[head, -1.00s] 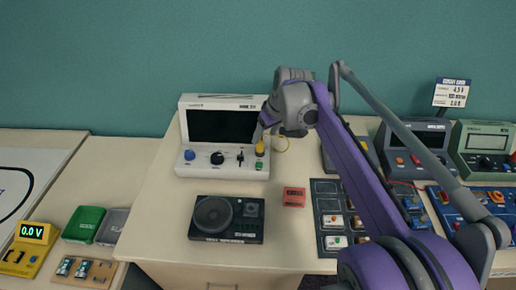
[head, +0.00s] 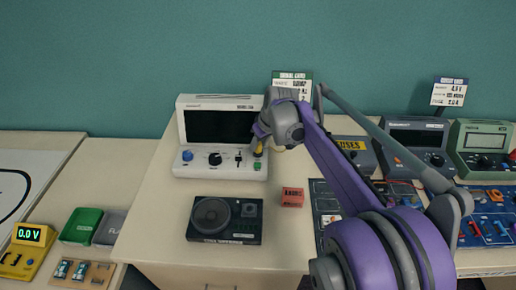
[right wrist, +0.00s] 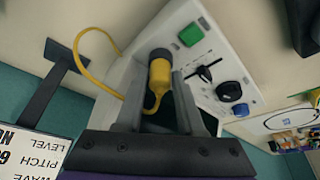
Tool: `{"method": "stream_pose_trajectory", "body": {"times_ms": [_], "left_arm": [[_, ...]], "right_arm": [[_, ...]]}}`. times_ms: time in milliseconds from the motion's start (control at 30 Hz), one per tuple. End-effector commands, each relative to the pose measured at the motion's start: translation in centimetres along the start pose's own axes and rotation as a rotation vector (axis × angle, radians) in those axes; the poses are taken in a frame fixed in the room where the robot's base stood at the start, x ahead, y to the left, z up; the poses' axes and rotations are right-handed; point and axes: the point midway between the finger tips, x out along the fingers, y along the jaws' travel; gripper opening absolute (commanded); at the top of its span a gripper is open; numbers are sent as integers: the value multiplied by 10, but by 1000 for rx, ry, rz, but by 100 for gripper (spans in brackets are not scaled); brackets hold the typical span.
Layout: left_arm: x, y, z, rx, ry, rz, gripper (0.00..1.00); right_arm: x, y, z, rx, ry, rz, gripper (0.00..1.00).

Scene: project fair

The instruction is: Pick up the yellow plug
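The yellow plug (right wrist: 159,76) sits in a dark socket on the white console's front panel, with its yellow cable looping to the left in the right wrist view. In the head view only a small bit of the plug (head: 258,151) shows under my gripper. My right gripper (right wrist: 161,73) is open, with one finger on each side of the plug and the fingertips close to the panel. I cannot tell whether either finger touches it. It also shows in the head view (head: 257,142), pointing down at the console. My left gripper is not in view.
The white console (head: 196,163) has a green button, black knobs and a blue knob near the plug. A black speaker unit (head: 224,219) and a red box (head: 292,197) lie in front. A sign (head: 293,86) stands behind. More instruments (head: 485,149) fill the right side.

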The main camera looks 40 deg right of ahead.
Motion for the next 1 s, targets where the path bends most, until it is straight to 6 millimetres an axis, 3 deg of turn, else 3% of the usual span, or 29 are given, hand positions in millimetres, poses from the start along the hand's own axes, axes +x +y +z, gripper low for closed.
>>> {"method": "stream_pose_trajectory", "body": {"times_ms": [33, 200, 633, 1000], "left_arm": [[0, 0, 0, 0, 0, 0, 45], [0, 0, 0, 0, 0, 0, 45], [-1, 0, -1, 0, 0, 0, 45], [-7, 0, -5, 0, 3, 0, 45]], "right_arm": [[0, 0, 0, 0, 0, 0, 27], [0, 0, 0, 0, 0, 0, 0], [-7, 0, -3, 0, 0, 0, 0], [-72, 0, -29, 0, 0, 0, 0]]}}
